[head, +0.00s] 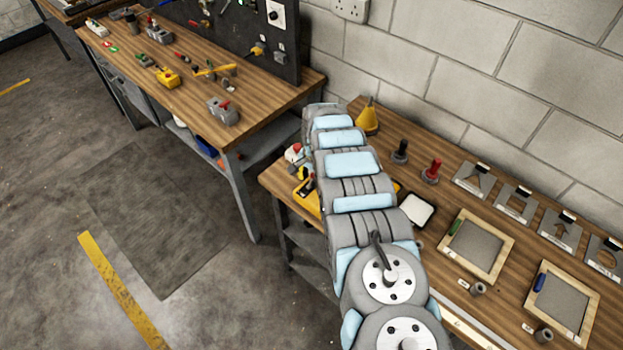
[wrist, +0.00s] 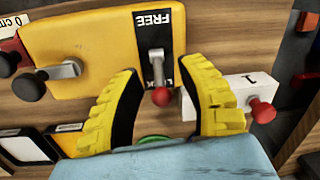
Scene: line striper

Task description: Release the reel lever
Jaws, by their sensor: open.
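The reel lever (wrist: 161,96) is a short metal arm with a red knob on a yellow housing (wrist: 80,50) in the wrist view. It comes out of a black plate (wrist: 153,20) marked FREE at the top, and its knob lies at the lower end, by the partly covered LOCK lettering. My gripper (wrist: 158,74) is open, its yellow fingers with black pads on either side of the lever. I see a gap at each side of the knob. In the head view my arm hides the gripper and most of the yellow housing (head: 306,196).
In the wrist view, a white block marked 1 with a red knob (wrist: 262,110) is close right of the right finger. Black-knobbed levers (wrist: 30,87) are at the left. In the head view, framed panels (head: 476,246) fill the bench's right side.

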